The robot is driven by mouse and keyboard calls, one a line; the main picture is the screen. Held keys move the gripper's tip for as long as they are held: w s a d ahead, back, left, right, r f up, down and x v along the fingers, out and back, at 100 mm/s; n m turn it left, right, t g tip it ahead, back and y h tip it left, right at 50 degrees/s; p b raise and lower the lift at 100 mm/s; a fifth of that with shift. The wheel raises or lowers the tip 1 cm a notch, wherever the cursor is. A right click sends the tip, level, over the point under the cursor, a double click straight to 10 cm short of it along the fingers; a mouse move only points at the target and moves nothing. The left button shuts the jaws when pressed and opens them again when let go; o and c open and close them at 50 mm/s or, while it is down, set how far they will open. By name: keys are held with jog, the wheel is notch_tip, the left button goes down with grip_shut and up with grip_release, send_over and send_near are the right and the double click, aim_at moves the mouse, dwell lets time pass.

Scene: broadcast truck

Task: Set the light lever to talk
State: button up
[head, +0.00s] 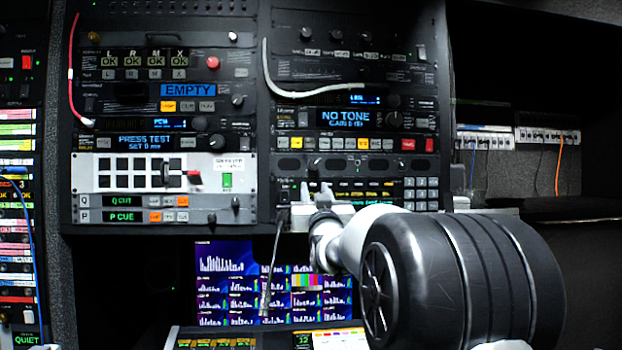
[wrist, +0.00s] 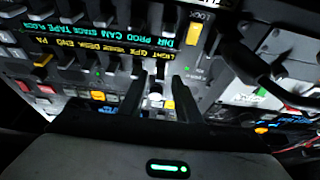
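In the wrist view, a panel with rows of small levers fills the upper part, with a lit yellow label strip (wrist: 95,57) that includes LIGHT near its right end. The lever's exact position is too small to read. In the head view, my gripper (head: 317,191) is at the lower-right rack panel (head: 372,188), and the lever is not distinguishable.
Neighbouring levers and yellow, red and white buttons (wrist: 98,96) sit close on the left. A yellow button by LOCK (wrist: 194,34) and dark cables (wrist: 265,75) lie to the right. Monitors (head: 230,270) and a lit desk panel (head: 215,340) are below the rack.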

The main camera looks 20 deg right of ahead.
jog(key=shift+w+d+r, duration=0.1)
jog(key=shift+w+r, duration=0.15)
jog(key=shift+w, duration=0.25)
jog(key=shift+s, duration=0.15)
jog(key=shift+c, duration=0.7)
grip_shut()
jog(key=t+b, duration=0.1)
jog(key=b, duration=0.4)
jog(key=f+t+h+b, duration=0.1)
jog(key=t+b, duration=0.1)
jog(key=b, duration=0.3)
jog(key=f+t+b, duration=0.1)
jog(key=t+b, duration=0.1)
jog(key=b, duration=0.3)
jog(key=shift+w+d, duration=0.1)
jog(key=shift+w, duration=0.3)
jog(key=shift+o, duration=0.7)
grip_release()
jog(key=shift+w, duration=0.1)
